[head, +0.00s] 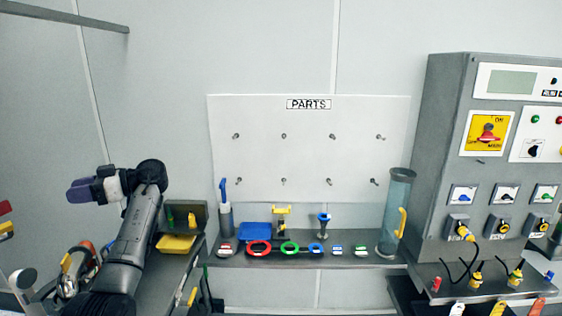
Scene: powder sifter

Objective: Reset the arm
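My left arm rises from the lower left of the head view and bends at the top. My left gripper (82,190) points left, its purple fingers raised in front of the bare wall and apart from the shelves. No object shows in it. The fingers lie close together from this angle, so I cannot tell whether they are open or shut. My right gripper is not in view.
A white PARTS board (310,136) with empty pegs stands above a grey shelf (350,262) holding colored rings, a blue tray (256,231) and a clear cylinder (396,212). A grey control cabinet (440,150) stands right. A yellow tray (176,244) is near my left arm.

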